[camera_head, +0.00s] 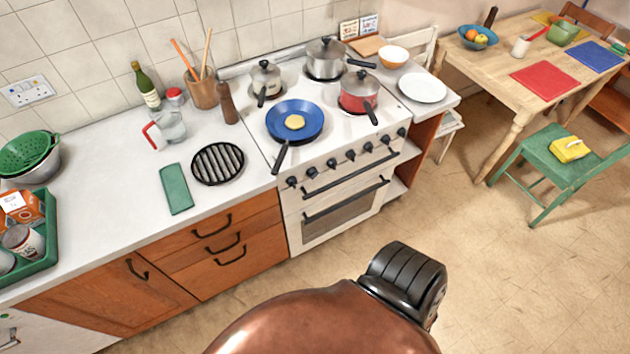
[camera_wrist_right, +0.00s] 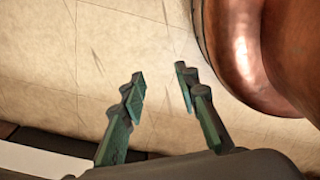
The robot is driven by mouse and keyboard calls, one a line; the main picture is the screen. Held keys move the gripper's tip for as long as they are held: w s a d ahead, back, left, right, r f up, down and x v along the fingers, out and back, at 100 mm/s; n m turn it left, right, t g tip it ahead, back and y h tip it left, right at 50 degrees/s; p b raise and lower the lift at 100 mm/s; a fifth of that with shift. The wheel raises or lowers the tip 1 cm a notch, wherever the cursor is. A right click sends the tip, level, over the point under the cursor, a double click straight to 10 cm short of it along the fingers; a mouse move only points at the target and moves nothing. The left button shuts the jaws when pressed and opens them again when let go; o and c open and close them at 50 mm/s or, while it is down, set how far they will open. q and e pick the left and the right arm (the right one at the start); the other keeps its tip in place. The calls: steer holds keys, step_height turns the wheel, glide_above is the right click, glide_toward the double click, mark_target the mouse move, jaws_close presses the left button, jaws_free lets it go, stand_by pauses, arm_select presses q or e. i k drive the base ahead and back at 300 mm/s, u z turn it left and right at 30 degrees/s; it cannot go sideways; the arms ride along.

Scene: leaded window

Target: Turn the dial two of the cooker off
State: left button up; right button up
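The white cooker (camera_head: 283,160) stands against the tiled wall in the head view. A row of several black dials (camera_head: 350,155) runs along its upper front, above black oven handles. I cannot tell from the pictures which one is dial two or how each is turned. A blue frying pan (camera_head: 307,110) with a yellow round item in it sits at the front left of the hob. My right gripper (camera_wrist_right: 160,82) shows in the right wrist view, its two fingers apart with only floor between them. It is away from the dials. My left gripper is not in view.
A red pot (camera_head: 359,90) and two grey pots stand on the hob. The frying pan's handle (camera_head: 280,155) juts over the cooker's front left edge. A green chair (camera_head: 562,165) stands at right. The floor (camera_head: 445,215) before the cooker is largely clear.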

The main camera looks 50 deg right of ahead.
mark_target(312, 172)
steer(key=k, duration=0.8)
steer(key=z, duration=0.9)
steer(key=i, duration=0.5)
steer(key=u, duration=0.05)
